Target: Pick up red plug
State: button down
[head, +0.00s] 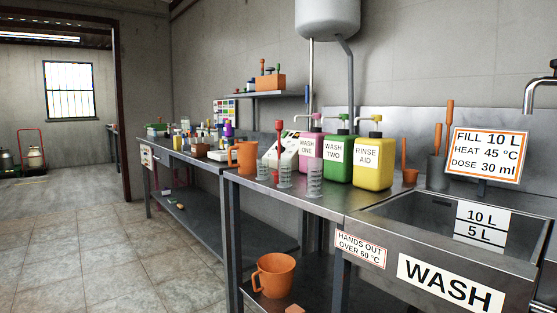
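A tall, thin red item (279,148) with a wider top stands upright on the metal counter (330,203), near the wall end of the bottles. It is the clearest red thing here, but I cannot tell for sure that it is the red plug. Small red-topped items (262,66) also show by an orange box (270,82) on the wall shelf, too small to make out. My gripper is not in view.
Pink (312,148), green (338,155) and yellow (374,160) pump bottles stand on the counter, with clear measuring cups (314,182) in front. An orange jug (245,157) stands left. The sink (455,215) is right. Open tiled floor (110,240) lies left.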

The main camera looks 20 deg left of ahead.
aim_at(278, 123)
jog(key=i+j, duration=0.2)
jog(key=j, duration=0.2)
jog(key=i+j, duration=0.15)
jog(key=j, duration=0.25)
jog(key=i+j, duration=0.2)
jog(key=j, duration=0.15)
jog(key=i+j, duration=0.2)
jog(key=j, duration=0.2)
jog(key=k+u, duration=0.05)
